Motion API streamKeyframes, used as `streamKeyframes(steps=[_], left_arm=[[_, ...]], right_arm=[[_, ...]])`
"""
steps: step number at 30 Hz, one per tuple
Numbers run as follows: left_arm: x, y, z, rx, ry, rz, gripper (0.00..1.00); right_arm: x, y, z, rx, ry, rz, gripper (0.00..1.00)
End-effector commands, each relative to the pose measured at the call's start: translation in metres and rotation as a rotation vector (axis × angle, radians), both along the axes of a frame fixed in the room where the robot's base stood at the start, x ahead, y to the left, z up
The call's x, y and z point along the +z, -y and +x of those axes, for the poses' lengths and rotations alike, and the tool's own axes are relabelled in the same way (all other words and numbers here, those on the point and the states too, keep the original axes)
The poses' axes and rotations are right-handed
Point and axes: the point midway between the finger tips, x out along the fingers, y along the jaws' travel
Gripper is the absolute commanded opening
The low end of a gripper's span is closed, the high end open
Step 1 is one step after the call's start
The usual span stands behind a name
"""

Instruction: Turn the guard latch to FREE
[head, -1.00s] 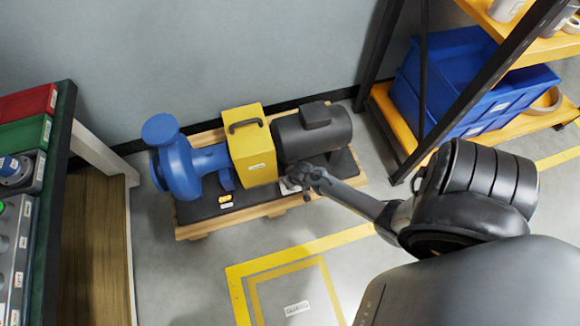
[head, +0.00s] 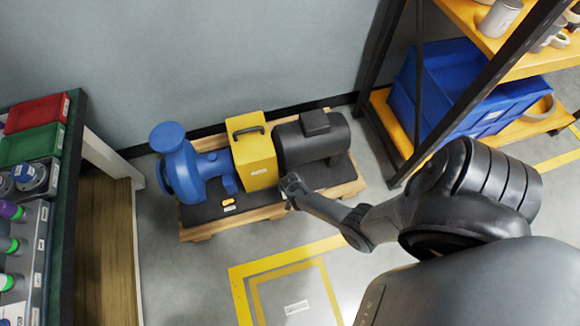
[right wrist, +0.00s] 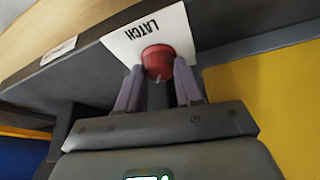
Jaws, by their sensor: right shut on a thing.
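The guard latch is a red round knob (right wrist: 157,58) on a white plate marked LATCH (right wrist: 136,34), seen in the right wrist view. My right gripper (right wrist: 159,82) is shut on the red knob, with one finger on each side. In the head view my right gripper (head: 291,186) is at the front edge of the pump base, beside the yellow guard (head: 254,160), and hides the knob and plate. No FREE marking can be read. My left gripper is not in view.
A blue pump (head: 185,168) and a dark motor (head: 312,140) flank the guard on a pallet (head: 202,229). A shelf rack with blue crates (head: 465,90) stands at right, a bench with bins (head: 30,146) at left. The floor in front is clear.

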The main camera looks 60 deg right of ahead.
Motion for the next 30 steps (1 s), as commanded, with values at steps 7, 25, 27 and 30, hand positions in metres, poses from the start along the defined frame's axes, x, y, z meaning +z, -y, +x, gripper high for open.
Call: streamKeyframes(steps=[7, 25, 27, 30], left_arm=[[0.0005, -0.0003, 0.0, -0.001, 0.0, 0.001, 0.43], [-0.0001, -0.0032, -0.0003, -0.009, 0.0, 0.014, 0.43], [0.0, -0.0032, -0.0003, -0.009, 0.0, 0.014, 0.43], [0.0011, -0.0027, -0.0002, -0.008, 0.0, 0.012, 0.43]], right_arm=[[-0.0007, -0.0004, -0.0004, -0.029, 0.0, 0.001, 0.05], [-0.0006, -0.0002, -0.0002, -0.029, 0.0, 0.0, 0.6], [-0.0005, -0.0001, -0.0002, -0.029, 0.0, 0.0, 0.6], [0.0007, -0.0003, -0.0002, -0.029, 0.0, 0.0, 0.6]])
